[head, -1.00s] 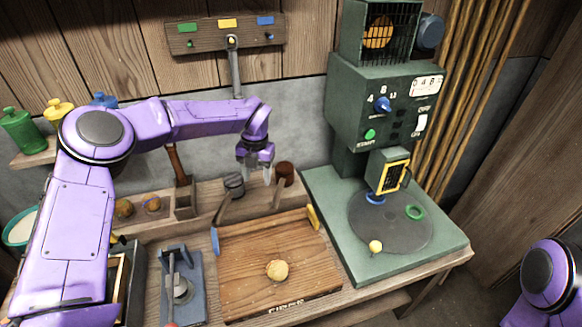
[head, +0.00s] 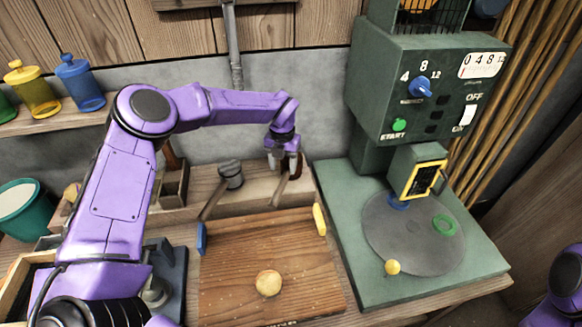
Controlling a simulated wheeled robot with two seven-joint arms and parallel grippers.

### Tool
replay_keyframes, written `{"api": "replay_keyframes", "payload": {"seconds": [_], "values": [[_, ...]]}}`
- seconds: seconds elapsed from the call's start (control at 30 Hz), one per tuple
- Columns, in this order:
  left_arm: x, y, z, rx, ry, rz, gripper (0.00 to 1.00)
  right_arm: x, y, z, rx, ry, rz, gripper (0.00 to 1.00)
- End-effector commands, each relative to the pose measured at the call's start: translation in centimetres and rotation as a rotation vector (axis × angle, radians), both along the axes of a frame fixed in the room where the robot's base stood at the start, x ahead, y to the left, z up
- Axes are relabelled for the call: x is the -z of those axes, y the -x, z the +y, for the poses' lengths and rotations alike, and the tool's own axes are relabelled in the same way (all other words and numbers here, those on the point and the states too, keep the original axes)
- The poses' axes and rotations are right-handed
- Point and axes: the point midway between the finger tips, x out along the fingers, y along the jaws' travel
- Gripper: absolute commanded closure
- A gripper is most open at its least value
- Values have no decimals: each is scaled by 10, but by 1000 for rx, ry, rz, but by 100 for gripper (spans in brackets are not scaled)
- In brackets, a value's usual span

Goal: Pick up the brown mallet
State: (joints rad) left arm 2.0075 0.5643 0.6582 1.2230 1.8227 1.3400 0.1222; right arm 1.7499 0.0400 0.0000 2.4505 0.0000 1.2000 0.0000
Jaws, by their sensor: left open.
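The brown mallet (head: 295,168) stands in the wooden rack at the back of the bench, its dark brown head up and its handle slanting down to the left. My left gripper (head: 284,162) is open and points down at the mallet's head. Its fingers overlap the head in the picture and partly hide it; I cannot tell whether they touch it. My right gripper is out of view; only a purple part of my right arm shows at the lower right edge.
A grey-headed mallet (head: 230,174) stands just left in the same rack. In front lies a wooden board (head: 250,250) with a round tan piece (head: 268,283). A green machine (head: 425,110) with a turntable (head: 385,235) stands close on the right.

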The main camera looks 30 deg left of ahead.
Motion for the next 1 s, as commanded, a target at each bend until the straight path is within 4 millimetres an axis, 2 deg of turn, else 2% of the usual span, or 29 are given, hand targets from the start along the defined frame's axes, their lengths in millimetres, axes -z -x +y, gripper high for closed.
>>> {"api": "replay_keyframes", "payload": {"seconds": [0.23, 0.33, 0.43, 0.6, 0.67, 0.7, 0.77, 0.8, 1.0], "values": [[33, -8, -5, 0, -2, 3, 45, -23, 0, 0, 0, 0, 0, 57], [50, -8, -5, 0, -2, 2, 45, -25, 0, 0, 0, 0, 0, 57], [58, -9, -4, 0, -1, -1, 45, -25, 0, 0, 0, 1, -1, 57], [59, -9, -4, 0, 0, -2, 45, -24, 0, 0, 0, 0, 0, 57], [59, -9, -4, 0, 0, -2, 61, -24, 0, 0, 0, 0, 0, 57], [58, -9, -4, 0, 0, -2, 74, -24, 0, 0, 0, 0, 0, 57], [58, -9, -4, 0, 0, -2, 94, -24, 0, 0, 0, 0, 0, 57], [58, -9, -4, 0, 0, -2, 100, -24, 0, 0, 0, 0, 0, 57], [57, -10, -4, 0, 0, -3, 100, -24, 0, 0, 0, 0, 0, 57]]}}
